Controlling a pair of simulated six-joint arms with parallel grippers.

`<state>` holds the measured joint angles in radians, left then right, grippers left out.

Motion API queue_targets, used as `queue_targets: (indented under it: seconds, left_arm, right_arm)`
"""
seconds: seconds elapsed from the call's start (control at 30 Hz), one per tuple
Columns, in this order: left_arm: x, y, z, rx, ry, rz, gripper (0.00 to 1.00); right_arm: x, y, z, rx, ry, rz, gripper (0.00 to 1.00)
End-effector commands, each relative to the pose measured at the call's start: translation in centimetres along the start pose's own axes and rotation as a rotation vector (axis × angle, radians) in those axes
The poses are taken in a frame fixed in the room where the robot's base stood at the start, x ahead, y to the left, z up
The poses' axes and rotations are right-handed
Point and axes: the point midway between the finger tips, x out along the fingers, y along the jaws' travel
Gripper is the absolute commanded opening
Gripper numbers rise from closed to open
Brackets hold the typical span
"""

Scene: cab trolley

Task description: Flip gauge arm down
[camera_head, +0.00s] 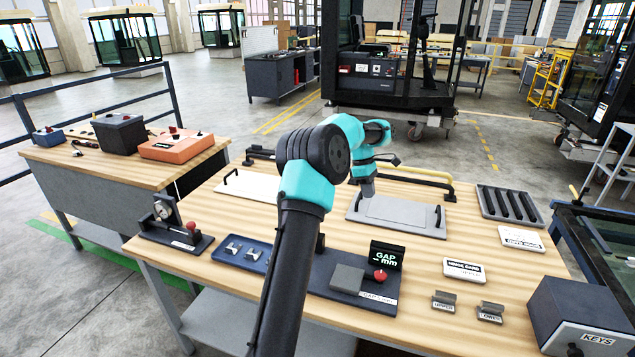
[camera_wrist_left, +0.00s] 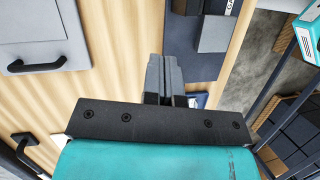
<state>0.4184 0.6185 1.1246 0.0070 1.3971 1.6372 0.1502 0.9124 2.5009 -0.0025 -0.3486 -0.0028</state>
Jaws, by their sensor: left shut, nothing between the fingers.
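The gauge, a dark base plate with a "GAP mm" display (camera_head: 386,255), a grey block (camera_head: 347,279) and a red knob (camera_head: 380,275), sits at the front middle of the workbench. A short black upright (camera_head: 320,243) shows at its left end, partly behind my left arm; I cannot tell whether it is the gauge arm. In the left wrist view the base plate (camera_wrist_left: 190,62) and grey block (camera_wrist_left: 215,34) lie beyond the fingers. My left gripper (camera_head: 367,189) is above the bench behind the gauge, apart from it. Its fingers (camera_wrist_left: 164,62) are shut and empty.
Label cards (camera_head: 464,269), small blocks and a "KEYS" box (camera_head: 585,318) are to the right.

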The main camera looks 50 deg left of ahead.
Motion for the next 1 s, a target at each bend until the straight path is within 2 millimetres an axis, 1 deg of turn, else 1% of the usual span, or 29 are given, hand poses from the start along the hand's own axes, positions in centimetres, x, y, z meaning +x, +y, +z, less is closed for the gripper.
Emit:
queue_targets:
  seconds: [0.03,0.13,0.17,0.2,0.3,0.4,0.5,0.57,1.0]
  left_arm:
    - [-2.7,0.1,-2.5,-0.104,0.014,0.007,0.00]
    - [-7.7,-0.7,-6.9,-0.319,0.043,0.005,0.00]
    - [-9.2,-1.1,-8.2,-0.385,0.051,0.004,0.00]
    - [-11.0,-1.8,-9.7,-0.470,0.063,0.004,0.00]
    - [-15.0,-3.7,-13.0,-0.661,0.087,0.004,0.00]
    - [-17.7,-5.5,-15.2,-0.800,0.105,0.004,0.00]
    - [-19.1,-6.5,-16.2,-0.878,0.114,0.001,0.00]
    - [-19.5,-6.8,-16.5,-0.898,0.116,0.002,0.00]
    - [-19.3,-6.7,-16.2,-0.897,0.118,0.000,0.00]
  right_arm:
    - [0.0,0.0,0.0,0.000,0.000,0.000,0.43]
    - [0.0,0.0,0.0,0.000,0.000,0.000,0.43]
    - [0.0,0.0,0.0,0.000,0.000,0.000,0.43]
    - [0.0,0.0,0.0,0.000,0.000,0.000,0.43]
    - [0.0,0.0,0.0,0.000,0.000,0.000,0.43]
    - [0.0,0.0,0.0,0.000,0.000,0.000,0.43]
    - [0.0,0.0,0.0,0.000,0.000,0.000,0.43]
    - [0.0,0.0,0.0,0.000,0.000,0.000,0.43]
    - [0.0,0.0,0.0,0.000,0.000,0.000,0.43]
